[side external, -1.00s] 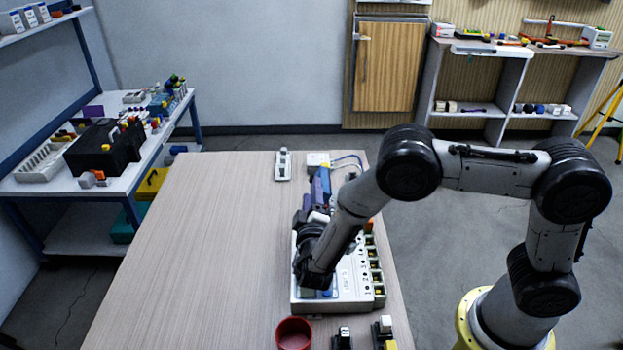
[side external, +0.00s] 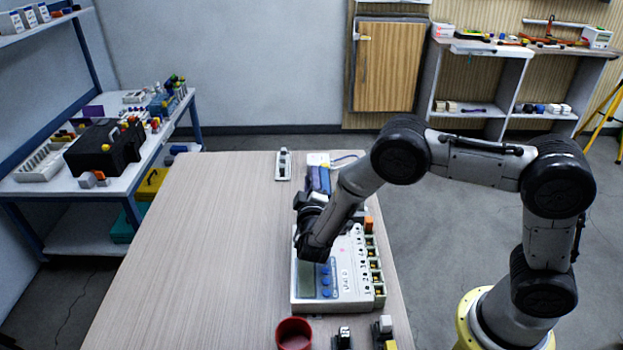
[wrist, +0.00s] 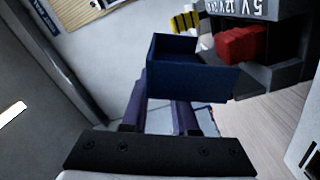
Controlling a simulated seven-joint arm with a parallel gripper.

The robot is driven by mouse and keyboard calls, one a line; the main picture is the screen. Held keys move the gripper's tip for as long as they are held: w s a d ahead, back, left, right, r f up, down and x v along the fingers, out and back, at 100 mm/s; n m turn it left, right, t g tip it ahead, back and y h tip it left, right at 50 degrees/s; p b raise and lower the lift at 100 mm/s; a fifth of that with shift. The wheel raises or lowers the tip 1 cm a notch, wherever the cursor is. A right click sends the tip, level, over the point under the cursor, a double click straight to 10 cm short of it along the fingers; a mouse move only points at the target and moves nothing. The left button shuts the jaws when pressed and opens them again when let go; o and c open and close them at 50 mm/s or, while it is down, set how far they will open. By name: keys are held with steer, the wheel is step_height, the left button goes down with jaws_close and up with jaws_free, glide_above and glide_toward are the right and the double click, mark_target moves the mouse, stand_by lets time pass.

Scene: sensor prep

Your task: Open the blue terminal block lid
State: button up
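A dark blue, box-like piece with raised walls (wrist: 205,82) fills the middle of the wrist view. It looks like part of the blue terminal block, but I cannot tell lid from body. In the side view, blue and purple parts (side external: 325,180) stand just beyond my gripper at the far end of the white device. My gripper (wrist: 160,108) shows two dark fingers reaching from a black bracket towards the blue piece, with a light gap between them. Their tips are partly hidden by the piece, so contact is unclear. In the side view the fingers are hidden behind my wrist.
The white device (side external: 352,290) with a screen and blue buttons lies on the wooden table (side external: 200,250). A red cup (side external: 293,334) stands at the front. A dark unit with a red part (wrist: 240,45) is close right of the blue piece. The table's left side is clear.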

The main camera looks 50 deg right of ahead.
jaws_close()
steer(key=shift+a, duration=0.1)
steer(key=shift+w+a+f+n, duration=0.15)
steer(key=shift+w+a+n, duration=0.15)
steer(key=shift+n, duration=0.7)
steer(key=shift+w+a+f+n, duration=0.1)
steer(key=shift+w+a+n, duration=0.25)
steer(key=shift+n, duration=0.65)
steer(key=shift+w+a+f+n, duration=0.15)
steer(key=shift+w+a+n, duration=0.15)
steer(key=shift+n, duration=0.7)
steer(key=o, duration=0.7)
jaws_free()
